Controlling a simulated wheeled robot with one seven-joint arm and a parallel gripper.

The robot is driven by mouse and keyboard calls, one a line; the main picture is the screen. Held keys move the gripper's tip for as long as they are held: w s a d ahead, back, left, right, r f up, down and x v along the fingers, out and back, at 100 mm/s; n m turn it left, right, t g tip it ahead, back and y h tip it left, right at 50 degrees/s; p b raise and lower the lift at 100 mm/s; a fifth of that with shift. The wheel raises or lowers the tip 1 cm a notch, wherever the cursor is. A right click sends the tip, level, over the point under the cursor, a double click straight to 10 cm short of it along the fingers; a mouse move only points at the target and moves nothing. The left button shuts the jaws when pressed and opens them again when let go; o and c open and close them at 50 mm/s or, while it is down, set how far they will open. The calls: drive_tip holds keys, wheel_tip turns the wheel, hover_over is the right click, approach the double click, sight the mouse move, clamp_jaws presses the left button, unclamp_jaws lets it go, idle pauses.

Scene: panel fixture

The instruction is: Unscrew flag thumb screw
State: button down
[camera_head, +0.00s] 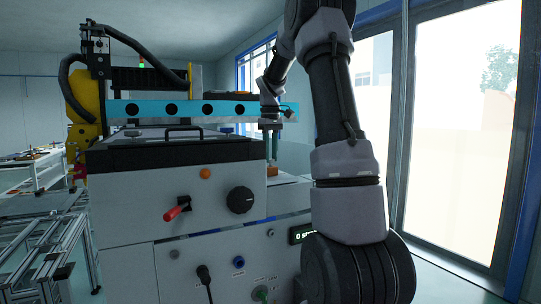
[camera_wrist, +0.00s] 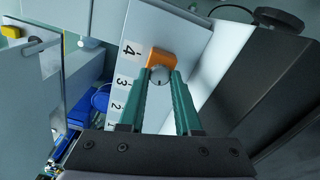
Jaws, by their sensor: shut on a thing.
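The flag thumb screw (camera_wrist: 159,77) shows in the wrist view as a small round grey head with a thin dark line on it. It sits against an orange block (camera_wrist: 163,57) on a pale numbered panel. My gripper (camera_wrist: 160,78) has its green fingertips closed on either side of the grey head. How far the screw is in its thread is hidden behind the head. In the head view my gripper (camera_head: 271,156) points down behind the cabinet, just above the orange block (camera_head: 272,170). The screw is too small to make out there.
The pale panel (camera_wrist: 190,40) carries the numbers 1 to 4, with 4 beside the orange block. A dark box-like part (camera_wrist: 270,75) lies close on the right. In the head view the cabinet (camera_head: 140,185) has a red-handled lever (camera_head: 176,209) and a black knob (camera_head: 240,200).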

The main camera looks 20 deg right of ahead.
drive_tip(key=c, duration=0.6)
unclamp_jaws()
wheel_tip(320, 180, up, 11)
drive_tip(key=shift+f, duration=0.1)
